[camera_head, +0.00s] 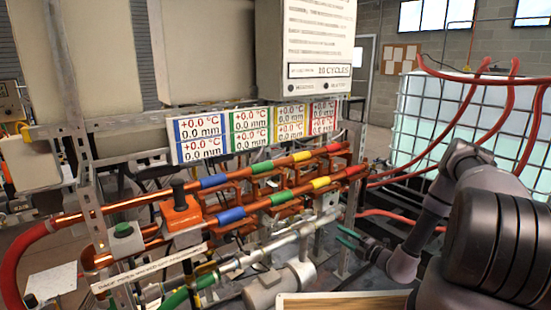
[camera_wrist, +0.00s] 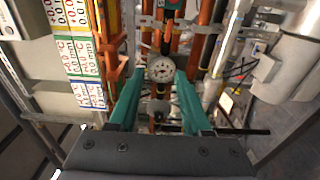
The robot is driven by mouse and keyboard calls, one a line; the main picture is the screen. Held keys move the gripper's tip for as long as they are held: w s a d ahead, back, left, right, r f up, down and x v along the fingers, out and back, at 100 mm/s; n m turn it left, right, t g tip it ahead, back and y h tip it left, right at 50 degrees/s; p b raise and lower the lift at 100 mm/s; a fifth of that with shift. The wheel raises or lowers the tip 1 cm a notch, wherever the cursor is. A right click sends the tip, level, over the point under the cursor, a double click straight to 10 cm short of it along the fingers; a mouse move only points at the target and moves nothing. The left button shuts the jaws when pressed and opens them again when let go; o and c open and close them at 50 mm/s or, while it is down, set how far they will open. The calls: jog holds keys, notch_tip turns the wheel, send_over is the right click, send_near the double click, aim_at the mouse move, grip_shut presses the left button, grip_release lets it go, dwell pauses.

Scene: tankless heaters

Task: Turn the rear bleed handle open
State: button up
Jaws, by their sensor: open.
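My gripper (camera_head: 347,238) is open, its teal fingers at the right end of the pipework, pointing left. Two copper pipe runs (camera_head: 130,213) with blue, green, yellow and red bands cross the rig. Orange fittings (camera_head: 258,188) sit between and below them. I cannot tell which part is the rear bleed handle; it may be among these fittings or hidden behind pipes.
A black knob on an orange box (camera_head: 181,220) and a green button (camera_head: 123,230) are at the left. A display panel (camera_head: 255,130) hangs above the pipes. A grey cylinder (camera_head: 280,286) lies below. Red hoses (camera_head: 480,100) and a caged white tank (camera_head: 425,110) stand at the right.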

jog(key=s+a+r+n+g+y, duration=0.1)
jog(key=s+a+r+n+g, duration=0.2)
jog(key=r+n, duration=0.65)
jog(key=s+a+r+n+g, duration=0.15)
jog(key=r+n+g, duration=0.45)
jog(key=r, duration=0.6)
jog(key=s+a+r+n+g+y, duration=0.1)
jog(key=s+a+r+n+g, duration=0.2)
jog(key=r+n, duration=0.6)
jog(key=s+d+r+n+t+h, duration=0.2)
jog(key=s+r+n+h, duration=0.3)
jog(key=s+r+n, duration=0.4)
jog(key=s+d+r+n+t+h, duration=0.3)
jog(key=s+r+n+h, duration=0.3)
jog(key=s+r, duration=0.7)
jog(key=d+r+n, duration=0.1)
jog(key=n, duration=0.1)
jog(key=shift+s+d+r+n, duration=0.3)
jog(key=shift+d+r+n, duration=0.05)
